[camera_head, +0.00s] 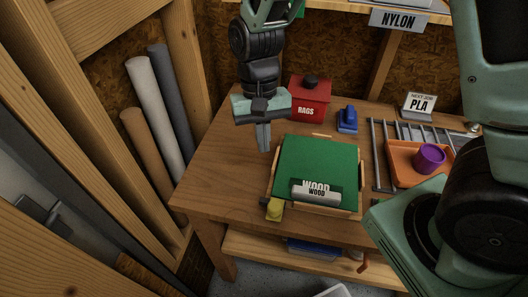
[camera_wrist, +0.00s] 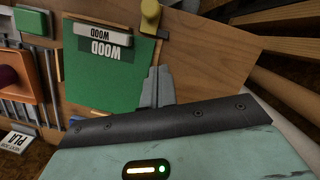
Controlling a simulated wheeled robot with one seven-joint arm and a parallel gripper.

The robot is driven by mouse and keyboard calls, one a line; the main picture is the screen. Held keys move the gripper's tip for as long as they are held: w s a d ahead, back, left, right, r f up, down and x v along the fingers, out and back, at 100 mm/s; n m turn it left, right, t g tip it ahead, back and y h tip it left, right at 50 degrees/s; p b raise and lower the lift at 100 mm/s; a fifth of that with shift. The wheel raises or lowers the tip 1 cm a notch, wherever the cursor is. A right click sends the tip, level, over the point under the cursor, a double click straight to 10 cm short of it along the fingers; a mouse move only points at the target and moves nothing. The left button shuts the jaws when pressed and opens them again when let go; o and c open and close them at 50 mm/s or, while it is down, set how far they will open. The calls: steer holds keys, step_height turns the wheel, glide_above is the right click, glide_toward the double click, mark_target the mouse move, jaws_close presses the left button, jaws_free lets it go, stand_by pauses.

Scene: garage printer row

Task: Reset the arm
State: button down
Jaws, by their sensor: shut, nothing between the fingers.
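My gripper (camera_head: 264,138) hangs in the upper middle of the head view, fingers pointing down and closed together with nothing between them. It is above the wooden workbench (camera_head: 215,165), just left of a green panel (camera_head: 315,155) in a wooden frame. In the wrist view the closed fingers (camera_wrist: 157,85) show beside the right edge of the green panel (camera_wrist: 95,85). A block labelled WOOD (camera_head: 316,193) lies on the panel near its front edge. I cannot tell whether the fingertips touch anything.
A red RAGS box (camera_head: 310,103) and a blue object (camera_head: 347,121) stand behind the panel. A yellow knob (camera_head: 274,210) is at its front left corner. To the right are a metal rack (camera_head: 375,155) and an orange tray (camera_head: 403,168) with a purple cup (camera_head: 429,158). Rolls (camera_head: 155,110) lean at left.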

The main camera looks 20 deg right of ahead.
steer(key=shift+r, duration=0.15)
stand_by(0.4)
steer(key=s+a+r+n+t, duration=0.1)
steer(key=s+r+n, duration=0.2)
steer(key=s, duration=0.4)
steer(key=s+a+r+n+t+b, duration=0.1)
steer(key=s+r+n, duration=0.3)
steer(key=s+n, duration=0.2)
steer(key=shift+s+a+n+t+b, duration=0.3)
steer(key=shift+s+a+t, duration=0.1)
steer(key=shift+s, duration=0.8)
